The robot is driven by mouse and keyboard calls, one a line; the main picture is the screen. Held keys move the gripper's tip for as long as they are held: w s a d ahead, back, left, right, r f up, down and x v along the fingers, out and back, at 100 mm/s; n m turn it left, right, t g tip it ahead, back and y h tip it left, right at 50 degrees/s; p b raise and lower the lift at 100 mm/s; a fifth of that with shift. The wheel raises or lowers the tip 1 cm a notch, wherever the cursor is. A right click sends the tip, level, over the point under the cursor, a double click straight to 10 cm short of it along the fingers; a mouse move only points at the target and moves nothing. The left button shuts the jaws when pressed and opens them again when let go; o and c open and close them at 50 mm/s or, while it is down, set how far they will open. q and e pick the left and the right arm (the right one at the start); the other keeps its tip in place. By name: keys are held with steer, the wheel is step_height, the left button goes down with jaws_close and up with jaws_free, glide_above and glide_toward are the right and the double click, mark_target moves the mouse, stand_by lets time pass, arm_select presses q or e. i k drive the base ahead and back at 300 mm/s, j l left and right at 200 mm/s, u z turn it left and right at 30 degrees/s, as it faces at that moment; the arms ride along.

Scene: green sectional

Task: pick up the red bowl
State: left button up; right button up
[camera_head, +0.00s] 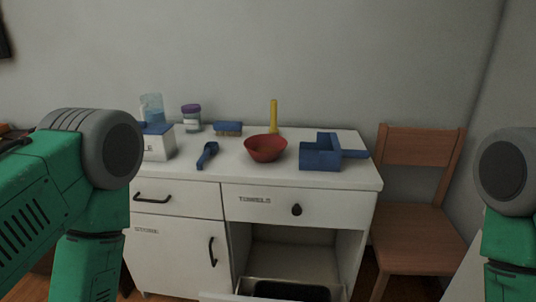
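The red bowl (265,149) sits upright on the white counter top (233,171), near its middle. It looks empty, though only part of its inside shows. My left arm comes in at the left edge and my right arm at the right edge, both apart from the bowl. Neither gripper shows in the head view.
A blue dustpan (321,157) is right of the bowl, and a blue scoop (207,154) left. A brush (228,128), yellow object (274,116), purple-lidded jar (191,117) and white box (158,142) stand around. A low drawer (245,296) is open. A wooden chair (419,222) stands right.

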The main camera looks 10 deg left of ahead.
mark_target(262, 147)
steer(key=i+j+z, duration=0.2)
steer(key=j+z, duration=0.3)
steer(key=j, duration=0.2)
steer(key=j+z, duration=0.5)
steer(key=j, duration=0.25)
steer(key=j+z, duration=0.5)
steer(key=j, duration=0.3)
steer(key=k+j+z, duration=0.25)
steer(key=j+z, duration=0.25)
steer(key=j, duration=0.2)
